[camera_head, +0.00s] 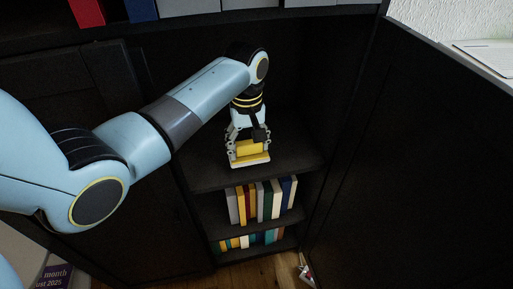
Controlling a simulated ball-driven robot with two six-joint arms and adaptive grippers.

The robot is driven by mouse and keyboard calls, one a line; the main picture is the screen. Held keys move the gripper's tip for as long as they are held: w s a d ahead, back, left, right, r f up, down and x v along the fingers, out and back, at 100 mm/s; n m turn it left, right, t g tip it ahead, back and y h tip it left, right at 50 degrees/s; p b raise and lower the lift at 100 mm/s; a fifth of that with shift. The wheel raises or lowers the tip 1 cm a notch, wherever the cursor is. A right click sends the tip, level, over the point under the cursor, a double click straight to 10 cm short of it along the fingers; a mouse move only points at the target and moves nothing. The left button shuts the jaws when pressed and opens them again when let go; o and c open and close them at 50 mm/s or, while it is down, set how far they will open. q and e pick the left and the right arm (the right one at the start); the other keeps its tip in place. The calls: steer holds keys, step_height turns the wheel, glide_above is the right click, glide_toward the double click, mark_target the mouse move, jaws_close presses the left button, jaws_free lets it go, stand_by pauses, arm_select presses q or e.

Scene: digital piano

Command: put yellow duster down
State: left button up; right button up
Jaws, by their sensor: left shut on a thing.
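My left gripper (247,146) is inside the dark cabinet, pointing down, over the shelf (294,160). It is shut on the yellow duster (248,152), a yellow block with a pale lower edge. The duster is at or just above the shelf surface near its front edge; I cannot tell whether it touches. The gripper fingers hide parts of its sides. My right gripper is not in view.
Lower shelves hold upright books (262,201) and another row of books (250,240). Dark cabinet doors flank the opening, with the right door (425,150) standing open. Binders (141,10) stand on a shelf above. Free shelf room lies right of the duster.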

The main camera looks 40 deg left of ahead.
mark_target(257, 145)
arm_select(q)
steer(key=w, duration=0.3)
steer(key=shift+w+a+b, duration=0.1)
steer(key=shift+w+b, duration=0.25)
steer(key=shift+w, duration=0.05)
step_height(257, 145, down, 4)
steer(key=shift+r+b, duration=0.15)
steer(key=shift+b, duration=0.35)
steer(key=shift+r, duration=0.1)
steer(key=o, duration=1.2)
step_height(257, 145, up, 8)
steer(key=shift+f+p, duration=0.2)
steer(key=shift+p, duration=0.9)
